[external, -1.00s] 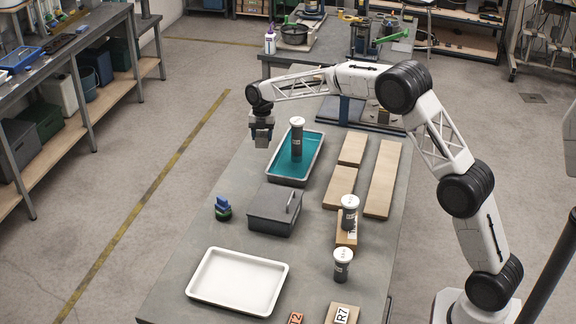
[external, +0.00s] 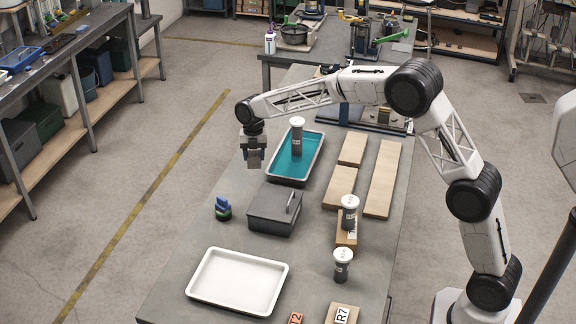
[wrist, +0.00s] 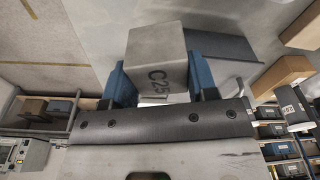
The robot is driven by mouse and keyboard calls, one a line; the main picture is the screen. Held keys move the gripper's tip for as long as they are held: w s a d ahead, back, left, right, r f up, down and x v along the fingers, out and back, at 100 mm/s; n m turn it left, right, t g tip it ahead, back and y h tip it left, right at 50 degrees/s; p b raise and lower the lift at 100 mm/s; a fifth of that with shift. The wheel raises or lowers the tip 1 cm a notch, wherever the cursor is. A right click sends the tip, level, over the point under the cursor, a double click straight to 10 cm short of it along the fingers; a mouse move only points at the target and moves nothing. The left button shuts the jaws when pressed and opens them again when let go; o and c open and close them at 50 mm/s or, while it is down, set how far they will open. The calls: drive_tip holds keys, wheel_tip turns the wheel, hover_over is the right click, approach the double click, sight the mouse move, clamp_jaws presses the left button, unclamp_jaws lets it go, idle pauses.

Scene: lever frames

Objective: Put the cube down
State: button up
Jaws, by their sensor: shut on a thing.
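The cube is a grey block marked "C25" in the wrist view (wrist: 157,58); it also shows small in the external view (external: 254,160). My gripper (external: 254,149) is shut on it, with blue fingers on two opposite sides in the wrist view. My gripper points down and holds the cube by the left side of the table (external: 190,236), left of the teal-lined tray. The cube appears to be in the air; its exact height is hard to tell.
The teal-lined tray (external: 279,178) holds a dark, white-capped canister (external: 297,138). Wooden boards (external: 383,180) and canisters (external: 349,213) stand right. Bare table shows around the box.

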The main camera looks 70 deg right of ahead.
drive_tip(key=s+a+n, duration=0.1)
drive_tip(key=s+a, duration=0.3)
drive_tip(key=a, duration=0.5)
drive_tip(key=s+a+n, duration=0.1)
drive_tip(key=s+a, duration=0.3)
drive_tip(key=a, duration=0.4)
drive_tip(key=s+a+n, duration=0.1)
drive_tip(key=s+a, duration=0.3)
drive_tip(key=a, duration=0.5)
drive_tip(key=s+a+n, duration=0.2)
drive_tip(key=s+a, duration=1.4)
drive_tip(key=s, duration=0.2)
drive_tip(key=shift+f+g, duration=0.3)
drive_tip(key=shift+f, duration=0.1)
drive_tip(key=shift+s+f, duration=0.1)
drive_tip(key=shift+f, duration=3.05)
drive_tip(key=shift+f, duration=1.85)
drive_tip(key=shift+f, duration=0.1)
